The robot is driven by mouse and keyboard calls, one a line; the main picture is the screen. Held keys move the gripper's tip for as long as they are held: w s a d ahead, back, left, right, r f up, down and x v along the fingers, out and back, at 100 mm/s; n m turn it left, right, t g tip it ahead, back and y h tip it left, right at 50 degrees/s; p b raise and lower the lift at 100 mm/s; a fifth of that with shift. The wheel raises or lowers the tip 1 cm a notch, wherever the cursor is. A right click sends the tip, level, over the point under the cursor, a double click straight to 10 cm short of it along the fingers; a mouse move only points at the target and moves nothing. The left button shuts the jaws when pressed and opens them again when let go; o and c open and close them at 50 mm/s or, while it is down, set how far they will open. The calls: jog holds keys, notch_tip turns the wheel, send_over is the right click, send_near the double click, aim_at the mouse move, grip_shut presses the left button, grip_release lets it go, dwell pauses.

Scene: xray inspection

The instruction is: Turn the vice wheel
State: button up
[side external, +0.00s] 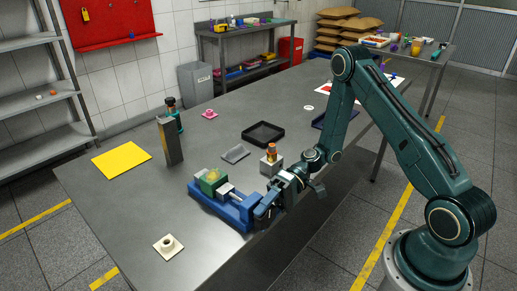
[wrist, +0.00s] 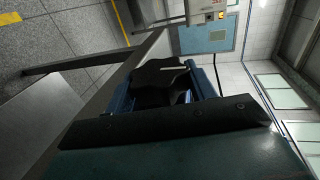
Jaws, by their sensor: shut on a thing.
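The blue vice (side external: 228,208) stands at the near edge of the grey bench in the side view, with a green and yellow block (side external: 212,180) between its jaws. My gripper (side external: 264,207) is at the right end of the vice, where the wheel is, and is shut on the wheel. The arm hides most of the wheel in the side view. In the wrist view the dark, lobed vice wheel (wrist: 162,80) shows in front of the blue vice body, partly covered by the dark gripper part (wrist: 170,122) in the foreground.
Close behind the gripper, a small orange-brown bottle (side external: 271,152) stands on a pale block (side external: 271,167). A grey wedge (side external: 235,153) and a black tray (side external: 264,134) lie behind the vice. A metal post (side external: 170,142) stands to the left.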

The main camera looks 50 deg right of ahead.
dwell(0.4)
jog(key=o, duration=1)
jog(key=v, duration=0.8)
jog(key=shift+r, duration=0.1)
